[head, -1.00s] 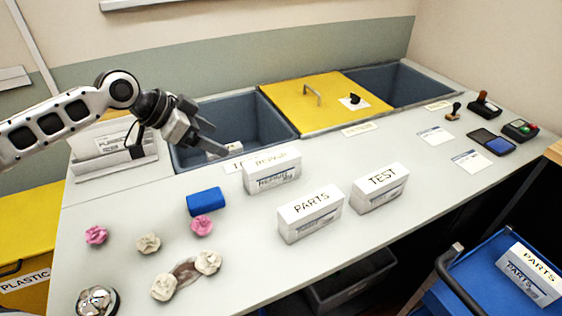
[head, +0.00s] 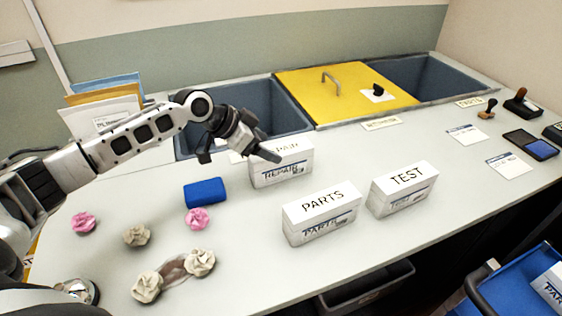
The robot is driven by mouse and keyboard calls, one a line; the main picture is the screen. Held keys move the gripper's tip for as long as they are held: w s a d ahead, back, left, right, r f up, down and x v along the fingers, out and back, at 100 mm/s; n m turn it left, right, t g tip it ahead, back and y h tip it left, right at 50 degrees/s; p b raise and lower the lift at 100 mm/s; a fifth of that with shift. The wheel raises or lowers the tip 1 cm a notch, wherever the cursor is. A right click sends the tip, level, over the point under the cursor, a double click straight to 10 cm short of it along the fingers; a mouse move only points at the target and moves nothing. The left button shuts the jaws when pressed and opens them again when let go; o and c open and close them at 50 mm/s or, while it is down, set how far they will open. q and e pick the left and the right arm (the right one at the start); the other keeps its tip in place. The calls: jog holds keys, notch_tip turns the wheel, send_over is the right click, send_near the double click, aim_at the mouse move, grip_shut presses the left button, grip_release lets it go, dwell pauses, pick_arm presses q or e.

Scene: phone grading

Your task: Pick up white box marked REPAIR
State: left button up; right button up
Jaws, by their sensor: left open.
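The white box marked REPAIR (head: 283,170) stands upright on the grey counter, left of the two other white boxes. My left gripper (head: 238,158) is open and empty. It reaches in from the left above the box's left end, and one finger overlaps the top of the box in the picture, hiding part of the lettering. I cannot tell whether that finger touches the box. My right gripper is out of view.
White boxes marked PARTS (head: 321,214) and TEST (head: 404,189) stand to the right. A blue block (head: 205,192) and crumpled pink and white pieces lie left. Sunken grey bins and a yellow lid (head: 345,92) line the back. A blue cart (head: 515,285) is at lower right.

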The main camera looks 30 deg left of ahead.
aim_at(280, 149)
pick_arm(q)
jog(key=shift+w+x, duration=0.15)
jog(key=shift+x, duration=1.3)
jog(key=shift+w+x, duration=0.2)
jog(key=shift+x, duration=1.3)
jog(key=shift+a+r, duration=0.2)
jog(key=shift+r, duration=0.1)
jog(key=c, duration=1.3)
